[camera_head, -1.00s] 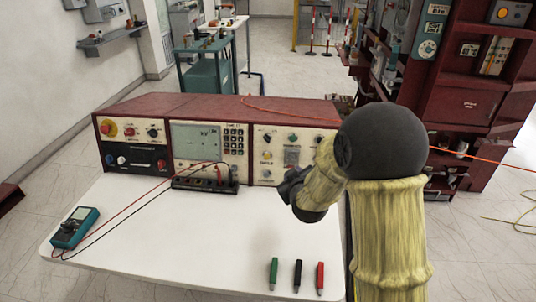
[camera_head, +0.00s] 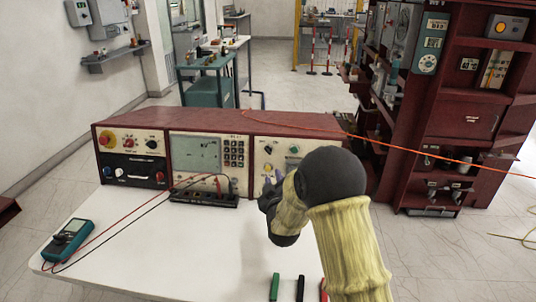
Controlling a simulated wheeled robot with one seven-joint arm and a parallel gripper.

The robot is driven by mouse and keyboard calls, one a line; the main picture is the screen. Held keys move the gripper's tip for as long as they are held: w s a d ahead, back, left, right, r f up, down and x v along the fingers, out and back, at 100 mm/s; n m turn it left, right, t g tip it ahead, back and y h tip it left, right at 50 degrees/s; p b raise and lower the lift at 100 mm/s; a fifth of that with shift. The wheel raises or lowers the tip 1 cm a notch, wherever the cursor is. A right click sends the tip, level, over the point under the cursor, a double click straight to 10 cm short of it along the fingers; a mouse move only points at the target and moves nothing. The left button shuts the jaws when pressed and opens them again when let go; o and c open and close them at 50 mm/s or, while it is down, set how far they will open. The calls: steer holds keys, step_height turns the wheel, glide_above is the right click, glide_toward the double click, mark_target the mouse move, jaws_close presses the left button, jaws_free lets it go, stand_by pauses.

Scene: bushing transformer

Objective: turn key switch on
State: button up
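The red test console (camera_head: 217,122) stands at the back of the white table, with a left panel (camera_head: 131,148), a middle screen panel and a right panel (camera_head: 275,146). A dark knob (camera_head: 268,149) shows at the upper left of the right panel. I cannot tell which control is the key switch. My gripper (camera_head: 268,184) is in front of the lower part of the right panel and hides some of its controls. It is dark and small in the picture, and its fingers cannot be made out clearly. Contact with the panel cannot be told.
A teal multimeter (camera_head: 68,240) with red and black leads lies at the table's left. The leads run to a black terminal block (camera_head: 203,197) before the screen. Green, black and red sticks lie at the front edge. A red cabinet (camera_head: 462,120) stands at the right.

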mark_target(268, 150)
steer(key=w+a+p, duration=0.1)
steer(key=w+a, duration=0.2)
steer(key=w, duration=1.2)
steer(key=shift+p, duration=0.35)
steer(key=shift+w, duration=0.1)
jaws_close()
